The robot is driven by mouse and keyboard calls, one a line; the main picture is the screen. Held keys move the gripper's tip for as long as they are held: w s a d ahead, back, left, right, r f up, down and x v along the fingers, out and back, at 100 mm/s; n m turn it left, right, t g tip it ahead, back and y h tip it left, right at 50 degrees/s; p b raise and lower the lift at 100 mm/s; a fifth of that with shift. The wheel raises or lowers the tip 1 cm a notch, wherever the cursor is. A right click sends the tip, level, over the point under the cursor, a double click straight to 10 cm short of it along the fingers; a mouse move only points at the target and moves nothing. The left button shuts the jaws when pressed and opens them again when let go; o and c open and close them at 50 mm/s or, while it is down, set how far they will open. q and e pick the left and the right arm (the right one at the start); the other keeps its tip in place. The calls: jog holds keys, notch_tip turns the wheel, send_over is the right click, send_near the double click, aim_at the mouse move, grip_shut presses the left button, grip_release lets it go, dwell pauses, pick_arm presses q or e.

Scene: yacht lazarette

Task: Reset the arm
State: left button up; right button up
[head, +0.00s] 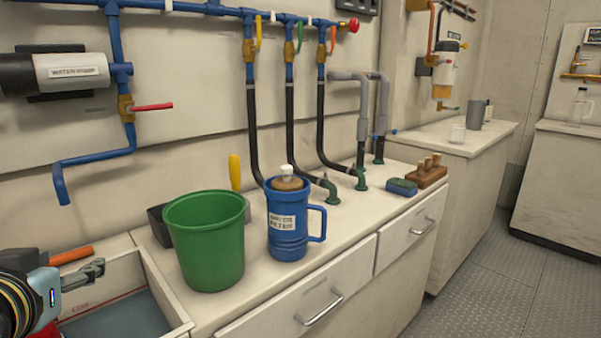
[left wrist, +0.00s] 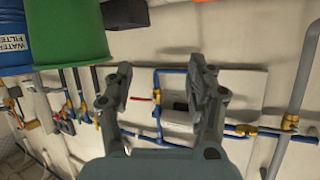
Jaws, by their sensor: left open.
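My left gripper (head: 90,274) is at the lower left of the head view, above the open sink bin in the counter. Its arm comes in from the left edge. In the left wrist view its two fingers (left wrist: 161,78) stand apart with nothing between them. The wall with blue pipes shows beyond the fingers. My right gripper is in neither view.
A green bucket (head: 205,245) stands right of my left gripper, close to the sink bin (head: 160,283). A blue lidded jug (head: 288,240) stands beside it. An orange handle (head: 71,255) lies behind the gripper. A blue pipe (head: 62,185) hangs above.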

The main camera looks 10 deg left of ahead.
pick_arm(q)
jog(key=s+d+f+m+g+h, duration=0.2)
jog(key=s+d+f+g+h, duration=0.15)
jog(key=s+f, duration=0.35)
jog(key=s+d+f+m+g+h, duration=0.25)
jog(key=s+d+f+g, duration=0.2)
jog(key=s, duration=0.55)
jog(key=s+a+f+g+y+b, duration=0.1)
jog(key=a+f, duration=0.1)
jog(key=f, duration=1.2)
jog(key=s+a+f+g+b, duration=0.1)
jog(key=f+b, duration=0.1)
jog(key=f, duration=1.2)
jog(key=s+a+f+g+b, duration=0.1)
jog(key=s+f+b, duration=0.1)
jog(key=s+f, duration=1.7)
jog(key=shift+s+f+g, duration=0.25)
jog(key=shift+s+g, duration=0.15)
jog(key=shift+s, duration=0.45)
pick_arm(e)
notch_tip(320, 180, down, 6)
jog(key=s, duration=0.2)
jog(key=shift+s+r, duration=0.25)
pick_arm(q)
jog(key=shift+a+b, duration=0.1)
jog(key=shift+b, duration=0.2)
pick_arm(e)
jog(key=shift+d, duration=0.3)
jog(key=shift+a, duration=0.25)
